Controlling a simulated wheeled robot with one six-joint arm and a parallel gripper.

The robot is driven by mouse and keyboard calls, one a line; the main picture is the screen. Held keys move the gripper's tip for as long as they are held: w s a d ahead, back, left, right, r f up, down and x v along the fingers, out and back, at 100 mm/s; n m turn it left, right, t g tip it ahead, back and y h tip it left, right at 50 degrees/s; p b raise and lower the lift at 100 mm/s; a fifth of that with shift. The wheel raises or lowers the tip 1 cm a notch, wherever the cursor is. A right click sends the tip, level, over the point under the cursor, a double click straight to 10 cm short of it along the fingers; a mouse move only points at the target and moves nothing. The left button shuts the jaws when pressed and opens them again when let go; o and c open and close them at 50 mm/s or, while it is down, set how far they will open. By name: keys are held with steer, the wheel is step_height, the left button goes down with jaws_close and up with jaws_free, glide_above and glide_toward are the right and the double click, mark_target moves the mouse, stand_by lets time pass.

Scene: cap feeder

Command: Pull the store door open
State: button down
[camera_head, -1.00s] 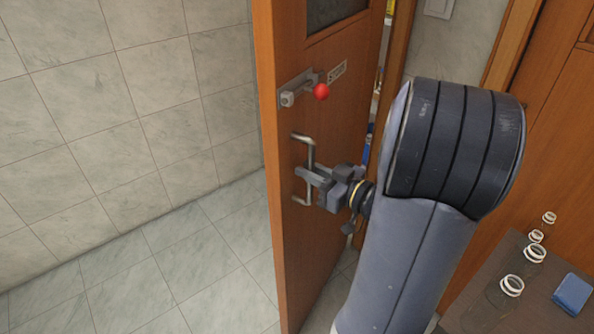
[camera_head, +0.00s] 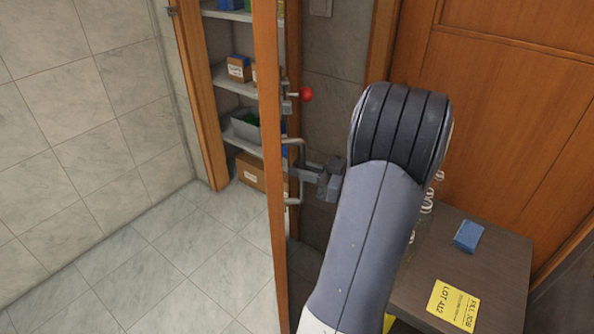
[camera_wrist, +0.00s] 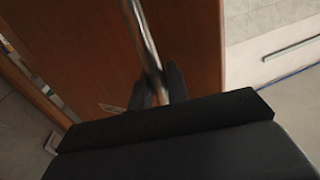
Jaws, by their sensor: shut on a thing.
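The store door (camera_head: 272,210) is brown wood and stands well open, seen nearly edge-on in the head view. Its metal bar handle (camera_head: 299,152) is on the right-hand face, below a latch with a red knob (camera_head: 306,95). My gripper (camera_head: 297,173) is shut on the handle bar. In the wrist view the dark fingers (camera_wrist: 158,88) sit on both sides of the bar (camera_wrist: 143,38), against the brown door face (camera_wrist: 190,45). The lower end of the handle is hidden there by the gripper body.
The store's shelves (camera_head: 240,88) with boxes show left of the door edge. A dark table (camera_head: 490,262) with a blue block (camera_head: 468,236), a yellow card (camera_head: 453,305) and white rings stands at the right. Tiled floor (camera_head: 150,270) at the left is clear.

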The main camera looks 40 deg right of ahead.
steer(key=shift+r, duration=0.1)
steer(key=c, duration=1.5)
jaws_free()
steer(key=shift+o, duration=0.2)
steer(key=shift+d, duration=0.1)
steer(key=b+v, duration=0.1)
steer(key=v, duration=0.9)
steer(key=shift+s, duration=0.35)
steer(key=shift+w, duration=0.1)
steer(key=p+x, duration=0.1)
steer(key=x, duration=0.9)
steer(key=shift+w, duration=0.25)
steer(key=shift+w+a, duration=0.25)
steer(key=shift+a, duration=0.05)
steer(key=shift+d, duration=0.1)
